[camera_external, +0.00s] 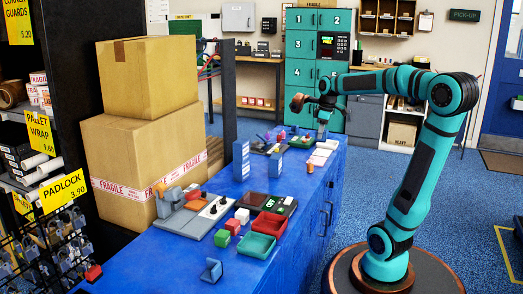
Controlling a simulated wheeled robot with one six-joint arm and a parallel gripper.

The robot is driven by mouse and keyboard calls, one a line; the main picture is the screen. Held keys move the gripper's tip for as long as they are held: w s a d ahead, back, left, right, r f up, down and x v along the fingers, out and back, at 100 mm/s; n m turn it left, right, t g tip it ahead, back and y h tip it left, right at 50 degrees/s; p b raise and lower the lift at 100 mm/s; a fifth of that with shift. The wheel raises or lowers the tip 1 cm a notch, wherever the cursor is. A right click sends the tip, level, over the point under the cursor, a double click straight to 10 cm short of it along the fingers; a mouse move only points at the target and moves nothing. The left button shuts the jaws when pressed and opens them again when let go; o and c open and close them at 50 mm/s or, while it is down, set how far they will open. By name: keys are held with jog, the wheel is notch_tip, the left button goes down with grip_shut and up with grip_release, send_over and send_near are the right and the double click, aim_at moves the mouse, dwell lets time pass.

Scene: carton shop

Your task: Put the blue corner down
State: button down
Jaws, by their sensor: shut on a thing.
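My gripper (323,116) points down over the far end of the blue counter (178,268). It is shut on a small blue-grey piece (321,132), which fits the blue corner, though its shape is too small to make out. The piece is low, near the counter's far right edge; I cannot tell whether it touches the top. Another blue corner-shaped piece (211,270) stands on the near part of the counter, well away from my gripper.
Red (269,224) and green (256,245) trays, small blocks (233,226) and a grey fixture (207,217) lie nearer. Large cartons (145,150) stand on the left. White pads (319,157) lie near my gripper.

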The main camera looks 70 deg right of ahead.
notch_tip(320, 180, up, 7)
jog(key=shift+r, duration=0.2)
jog(key=w+a+r+n+y, duration=0.1)
jog(key=w+a+r+n, duration=0.15)
jog(key=w+a, duration=0.9)
jog(key=w+a+r+n, duration=0.2)
jog(key=w+a+n, duration=0.2)
jog(key=w+a, duration=0.75)
jog(key=w+a+n, duration=0.2)
jog(key=w+a, duration=0.2)
jog(key=a, duration=0.4)
jog(key=w+a+n+g, duration=0.1)
jog(key=w+a, duration=0.4)
jog(key=a, duration=0.2)
jog(key=w+a+n, duration=0.2)
jog(key=w+a, duration=0.2)
jog(key=a, duration=0.4)
jog(key=s+a+f+n, duration=0.2)
jog(key=a, duration=1.1)
jog(key=s+a+f+n, duration=0.1)
jog(key=s+a, duration=0.1)
jog(key=a, duration=1.1)
jog(key=s+a+f+n, duration=0.2)
jog(key=a, duration=1.1)
jog(key=shift+g+y, duration=0.3)
jog(key=shift+g, duration=0.1)
jog(key=f, duration=2.3)
jog(key=shift+w, duration=0.2)
